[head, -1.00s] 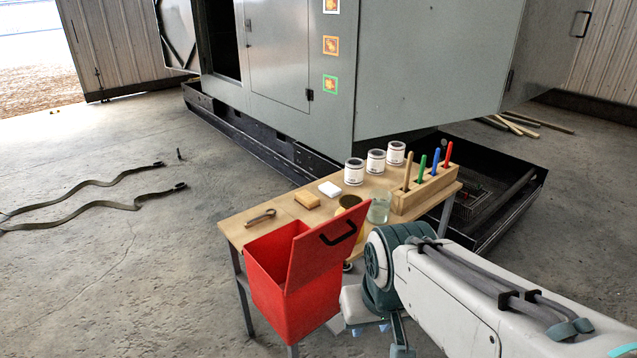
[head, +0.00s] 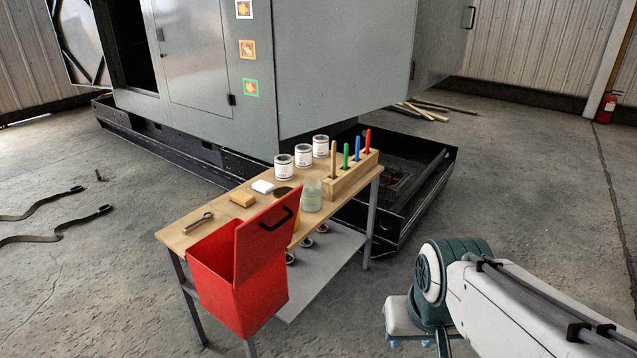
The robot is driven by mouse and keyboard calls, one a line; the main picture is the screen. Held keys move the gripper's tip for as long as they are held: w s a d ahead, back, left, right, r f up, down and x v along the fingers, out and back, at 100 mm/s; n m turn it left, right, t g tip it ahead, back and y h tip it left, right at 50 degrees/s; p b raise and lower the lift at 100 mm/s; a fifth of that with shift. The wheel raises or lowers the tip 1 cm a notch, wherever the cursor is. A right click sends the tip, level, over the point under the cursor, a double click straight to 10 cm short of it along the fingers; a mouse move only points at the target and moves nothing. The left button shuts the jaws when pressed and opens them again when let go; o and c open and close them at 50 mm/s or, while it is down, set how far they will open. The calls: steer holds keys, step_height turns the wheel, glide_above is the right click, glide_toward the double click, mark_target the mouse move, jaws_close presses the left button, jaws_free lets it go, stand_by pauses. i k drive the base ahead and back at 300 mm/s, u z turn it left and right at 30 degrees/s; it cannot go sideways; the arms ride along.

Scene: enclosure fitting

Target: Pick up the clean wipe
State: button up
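The clean wipe looks to be the small white folded square (head: 262,186) lying flat on the wooden table (head: 172,238), between a tan block (head: 242,199) and the white cans. Nothing touches it. My gripper (head: 420,342) is low at the bottom right, off the table's right side and well away from the wipe. Its fingers are cut off or hidden at the bottom edge, so I cannot tell how far apart they are. I see nothing held.
A red bin (head: 240,285) with a raised lid (head: 267,236) hangs at the table's front. A glass jar (head: 311,196), several cans (head: 284,167) and a wooden rack (head: 350,176) of coloured handles stand on the table. Pliers (head: 198,222) lie left.

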mark_target(261, 186)
steer(key=z, duration=0.75)
steer(key=i, duration=1.85)
steer(key=u, duration=0.9)
steer(key=i, duration=0.85)
steer(key=u, duration=1.35)
steer(key=i, duration=0.4)
steer(key=u, duration=0.3)
